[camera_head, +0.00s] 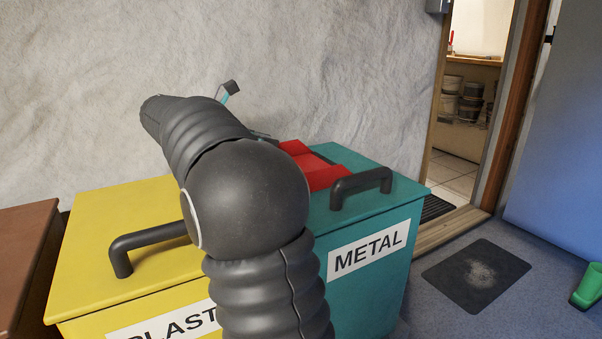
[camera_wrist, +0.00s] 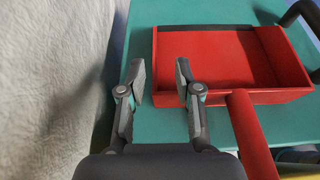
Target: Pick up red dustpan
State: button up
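The red dustpan (camera_wrist: 228,60) lies on top of the teal METAL bin (camera_head: 335,150). In the wrist view its open tray is at the top right, and its handle (camera_wrist: 248,130) runs down toward the lower edge. In the head view only part of the red dustpan (camera_head: 325,177) shows, the rest hidden behind my arm. My gripper (camera_wrist: 160,80) is open, with a gap between its two fingers. Its right finger overlaps the dustpan's left edge in the picture; I cannot tell whether they touch. The handle is to the right of both fingers, outside the gap.
A yellow PLASTIC bin (camera_head: 100,240) stands left of the teal bin, with a brown bin (camera_head: 22,255) beyond it. The teal bin's black handle (camera_head: 362,185) rises near the dustpan. A rough grey wall (camera_head: 350,70) is close behind. A dark mat (camera_head: 476,275) lies on the floor at right.

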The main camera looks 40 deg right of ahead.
jog(key=shift+w+b+x, duration=0.2)
jog(key=shift+b+x, duration=0.15)
jog(key=shift+x, duration=1.25)
jog(key=shift+w+b+x, duration=0.15)
jog(key=shift+b+x, duration=0.2)
jog(key=shift+x, duration=1.25)
jog(key=shift+d+r, duration=0.1)
jog(key=shift+d, duration=0.05)
jog(key=shift+c, duration=0.2)
grip_shut()
